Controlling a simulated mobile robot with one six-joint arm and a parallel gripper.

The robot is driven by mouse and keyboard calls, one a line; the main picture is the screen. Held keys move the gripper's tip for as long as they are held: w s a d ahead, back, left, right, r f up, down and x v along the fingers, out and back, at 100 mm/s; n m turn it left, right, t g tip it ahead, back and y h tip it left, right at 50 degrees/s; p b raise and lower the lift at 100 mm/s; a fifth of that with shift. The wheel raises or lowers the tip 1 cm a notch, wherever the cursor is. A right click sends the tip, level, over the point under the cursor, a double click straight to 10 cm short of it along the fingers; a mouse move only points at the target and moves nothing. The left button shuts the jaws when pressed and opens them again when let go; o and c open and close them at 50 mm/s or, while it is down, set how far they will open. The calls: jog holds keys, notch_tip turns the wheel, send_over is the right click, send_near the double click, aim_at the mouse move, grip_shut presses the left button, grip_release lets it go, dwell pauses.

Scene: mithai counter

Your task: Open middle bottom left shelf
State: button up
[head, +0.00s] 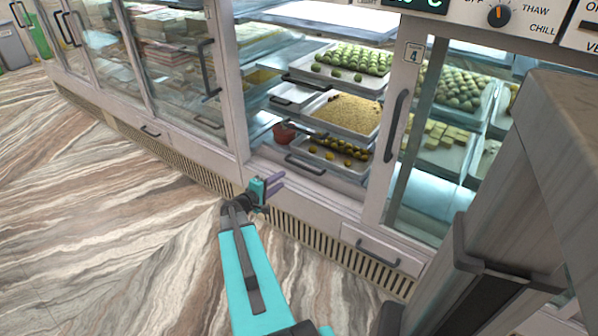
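The middle section of the glass-fronted display counter shows stacked pull-out shelves behind an opening. The bottom shelf (345,172) has a dark handle (305,164) along its front and carries a tray of yellow-brown round sweets (343,152). Above it is a shelf with a tray of yellow crumbly sweet (345,115), and higher a tray of green balls (350,62). My gripper (275,182), teal with purple fingers, is in front of the counter's lower edge, below and left of the bottom handle. It appears apart from the handle and holds nothing visible. The finger gap is unclear.
A sliding glass door (398,140) with a dark handle stands right of the opening. A red-brown bowl (284,133) sits left of the bottom tray. A grey cabinet-like block (560,150) fills the right foreground. The striped floor (100,220) at left is clear.

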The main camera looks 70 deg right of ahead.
dwell(0.3)
jog(key=b+x, duration=0.1)
jog(key=x, duration=1.2)
jog(key=shift+d+b, duration=0.3)
jog(key=shift+d, duration=0.05)
